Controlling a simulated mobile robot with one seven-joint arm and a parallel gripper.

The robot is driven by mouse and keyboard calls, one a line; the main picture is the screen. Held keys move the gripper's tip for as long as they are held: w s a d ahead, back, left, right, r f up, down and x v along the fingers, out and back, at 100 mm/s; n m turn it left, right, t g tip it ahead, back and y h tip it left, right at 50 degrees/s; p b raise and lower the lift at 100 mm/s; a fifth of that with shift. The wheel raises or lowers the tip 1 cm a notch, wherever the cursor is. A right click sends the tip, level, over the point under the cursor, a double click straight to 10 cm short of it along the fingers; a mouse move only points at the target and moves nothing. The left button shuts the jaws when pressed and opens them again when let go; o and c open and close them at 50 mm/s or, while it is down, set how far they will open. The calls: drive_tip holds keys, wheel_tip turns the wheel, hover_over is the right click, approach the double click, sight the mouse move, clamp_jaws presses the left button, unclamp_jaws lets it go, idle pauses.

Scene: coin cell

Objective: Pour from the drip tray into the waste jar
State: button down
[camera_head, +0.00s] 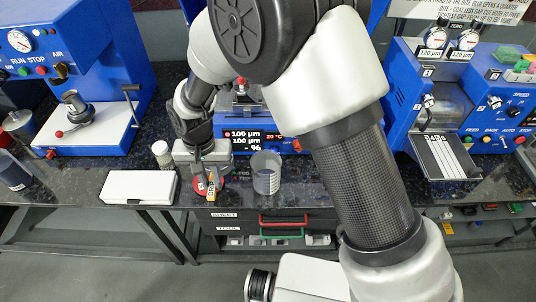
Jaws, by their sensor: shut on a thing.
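My gripper (208,180) points down at the front edge of the dark bench, left of centre. Its fingers are closed at a small item with yellow and black marks (211,186), too small to make out. I cannot tell whether either is the drip tray. A grey, open-topped cylindrical jar (266,173) stands upright to the right of my gripper, apart from it; it may be the waste jar. Its contents cannot be made out.
A white box (139,187) lies left of my gripper, with a small capped jar (161,153) behind it. A blue display unit (258,137) stands behind. Blue machines flank left (75,60) and right (405,85). Drawers with red and green handles (283,221) sit below the bench edge.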

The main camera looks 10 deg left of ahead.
drive_tip(key=shift+s, duration=0.1)
drive_tip(key=shift+d+r, duration=0.1)
drive_tip(key=shift+w+d+r+g+y+p, duration=0.15)
drive_tip(key=shift+d+r+y+p, duration=0.05)
drive_tip(key=shift+d+y, duration=0.35)
drive_tip(key=shift+w+d+r+g+y+p, duration=0.1)
drive_tip(key=shift+d+r+y+p, duration=0.15)
drive_tip(key=shift+d+y, duration=0.35)
drive_tip(key=shift+w+d+r+g+y+p, duration=0.15)
drive_tip(key=shift+d+r+y+p, duration=0.05)
drive_tip(key=shift+d+y, duration=0.35)
drive_tip(key=shift+w+d+r+y+p, duration=0.15)
drive_tip(key=shift+d+r+y+p, duration=0.35)
drive_tip(key=shift+p, duration=0.25)
drive_tip(key=shift+d, duration=0.15)
drive_tip(key=shift+w+d+r+y+p, duration=0.15)
drive_tip(key=shift+d+r+y+p, duration=0.3)
drive_tip(key=shift+p, duration=0.2)
